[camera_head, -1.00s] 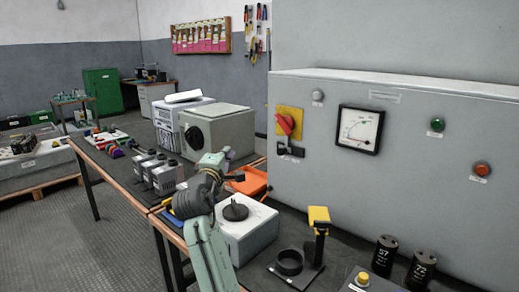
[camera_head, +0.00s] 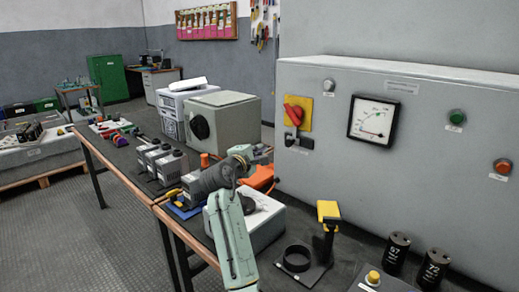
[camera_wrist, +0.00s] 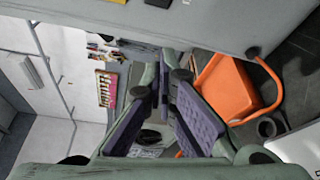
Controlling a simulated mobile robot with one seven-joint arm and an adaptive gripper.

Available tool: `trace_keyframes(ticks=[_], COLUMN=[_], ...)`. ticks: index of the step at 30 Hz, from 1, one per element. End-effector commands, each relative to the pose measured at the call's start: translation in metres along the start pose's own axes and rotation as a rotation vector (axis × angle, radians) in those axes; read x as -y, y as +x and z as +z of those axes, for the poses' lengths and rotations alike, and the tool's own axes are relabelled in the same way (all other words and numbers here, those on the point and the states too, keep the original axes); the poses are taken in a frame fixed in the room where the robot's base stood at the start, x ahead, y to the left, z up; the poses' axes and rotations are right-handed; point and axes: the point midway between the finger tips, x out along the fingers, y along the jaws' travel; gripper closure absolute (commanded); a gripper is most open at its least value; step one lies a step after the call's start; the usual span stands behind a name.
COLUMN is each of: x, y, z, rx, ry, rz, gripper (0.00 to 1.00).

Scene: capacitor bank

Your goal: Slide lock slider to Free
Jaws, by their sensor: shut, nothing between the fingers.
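The grey cabinet (camera_head: 400,180) fills the right of the head view. A red rotary switch (camera_head: 293,112) sits on its yellow plate. Just below is a small black lock slider (camera_head: 295,142) with a label under it; its exact position is too small to read. My gripper (camera_head: 268,152) is left of and slightly below the slider, near the cabinet's left edge, apparently apart from the slider. In the wrist view my gripper (camera_wrist: 160,88) shows purple pads and is shut with nothing held. Black parts on the cabinet face (camera_wrist: 160,3) are cut off at the top edge there.
A white box (camera_head: 265,222) is below my arm. A black stand with a yellow top (camera_head: 328,212) and black cylinders (camera_head: 396,252) stand before the cabinet. A grey box (camera_head: 222,120) is further left.

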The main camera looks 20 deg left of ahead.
Motion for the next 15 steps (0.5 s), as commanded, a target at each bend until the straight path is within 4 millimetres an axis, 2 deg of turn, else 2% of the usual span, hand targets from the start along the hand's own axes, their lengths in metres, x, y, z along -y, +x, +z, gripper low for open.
trace_keyframes(ticks=[3,9,12,15], x=[-0.003,-0.003,-0.002,-0.002], y=[0.025,0.055,0.067,0.063], z=[0.002,0.001,0.001,0.012], rx=[0.002,0.001,0.000,0.000], ry=[0.000,0.000,0.001,0.002], rz=[-0.003,0.000,-0.001,0.001], gripper=[1.00,1.00,1.00,1.00])
